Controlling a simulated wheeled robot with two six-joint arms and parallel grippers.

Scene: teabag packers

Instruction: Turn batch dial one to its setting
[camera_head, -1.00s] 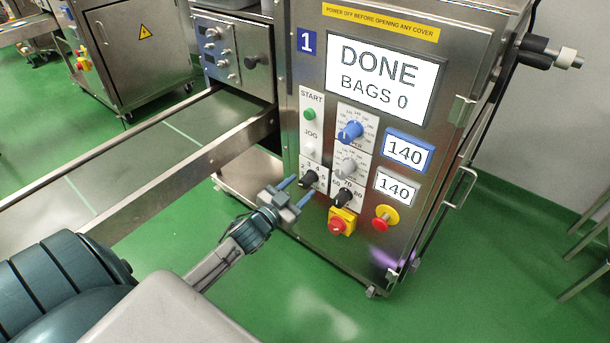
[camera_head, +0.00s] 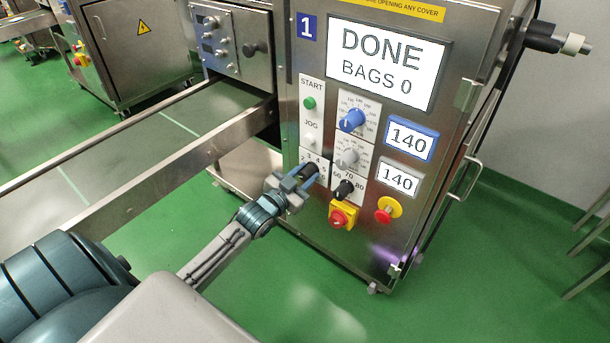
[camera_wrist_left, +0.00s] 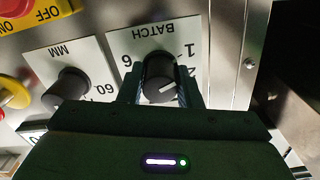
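Batch dial one (camera_head: 308,171) is a black knob on the steel front of machine 1, above the yellow-based red switch. In the left wrist view the dial (camera_wrist_left: 160,78) has a white pointer line and a white plate marked BATCH with numbers, seen upside down. My left gripper (camera_head: 305,177) is at the panel with its fingers on either side of the dial. In the left wrist view its fingers (camera_wrist_left: 162,85) straddle the knob and look open; contact is hard to tell. The fingers hide part of the number scale. My right gripper is not in view.
Close to the dial are the black MM dial (camera_head: 343,189), a red switch on yellow (camera_head: 341,215), a grey knob (camera_head: 347,158) and a blue knob (camera_head: 352,120). The screen (camera_head: 386,66) reads DONE, BAGS 0. A conveyor rail (camera_head: 150,180) runs left of my arm.

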